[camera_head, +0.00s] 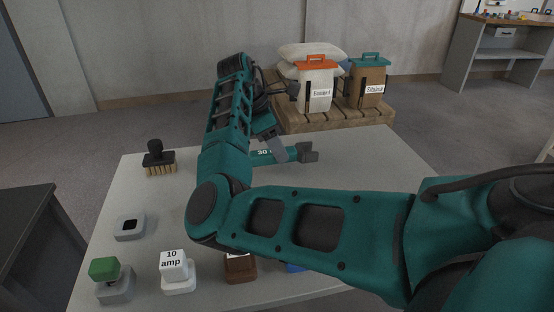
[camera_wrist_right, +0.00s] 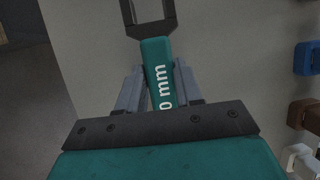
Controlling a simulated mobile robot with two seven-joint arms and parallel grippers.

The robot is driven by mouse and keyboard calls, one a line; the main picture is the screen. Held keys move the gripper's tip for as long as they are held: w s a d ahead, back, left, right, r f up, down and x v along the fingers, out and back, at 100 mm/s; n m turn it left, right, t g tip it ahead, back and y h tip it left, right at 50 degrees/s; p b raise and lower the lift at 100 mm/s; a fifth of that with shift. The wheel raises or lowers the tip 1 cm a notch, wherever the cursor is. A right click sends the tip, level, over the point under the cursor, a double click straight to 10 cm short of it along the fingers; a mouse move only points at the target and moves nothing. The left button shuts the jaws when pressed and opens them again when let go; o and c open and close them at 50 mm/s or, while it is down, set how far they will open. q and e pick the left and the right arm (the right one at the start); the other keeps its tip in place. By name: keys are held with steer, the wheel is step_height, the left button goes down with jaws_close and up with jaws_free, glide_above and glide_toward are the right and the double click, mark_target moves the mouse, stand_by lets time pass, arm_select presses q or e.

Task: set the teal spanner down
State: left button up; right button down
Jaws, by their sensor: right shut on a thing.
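The teal spanner (camera_head: 261,157) has a grey open-ended head (camera_head: 308,152) and white lettering, partly covered in the head view. My right gripper (camera_head: 279,149) is shut on its handle near the far side of the light table (camera_head: 350,163). In the right wrist view the spanner's handle (camera_wrist_right: 158,62) runs between the two grey fingers of my right gripper (camera_wrist_right: 160,88), with a grey head at the top edge. I cannot tell whether the spanner touches the table. My left gripper is not in view.
A brush (camera_head: 159,163) and a grey socket block (camera_head: 130,227) are at the left. A green-topped block (camera_head: 104,269), white "10 amp" block (camera_head: 174,268), brown block (camera_head: 240,268) and blue piece (camera_head: 297,267) line the near edge. A pallet (camera_head: 335,122) with containers stands beyond.

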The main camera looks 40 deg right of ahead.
step_height(320, 180, down, 3)
steer(key=shift+r, duration=0.1)
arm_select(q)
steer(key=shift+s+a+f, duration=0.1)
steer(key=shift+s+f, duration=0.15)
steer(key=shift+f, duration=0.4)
arm_select(e)
steer(key=shift+r, duration=0.1)
steer(key=c, duration=0.7)
jaws_free()
steer(key=shift+c, duration=0.2)
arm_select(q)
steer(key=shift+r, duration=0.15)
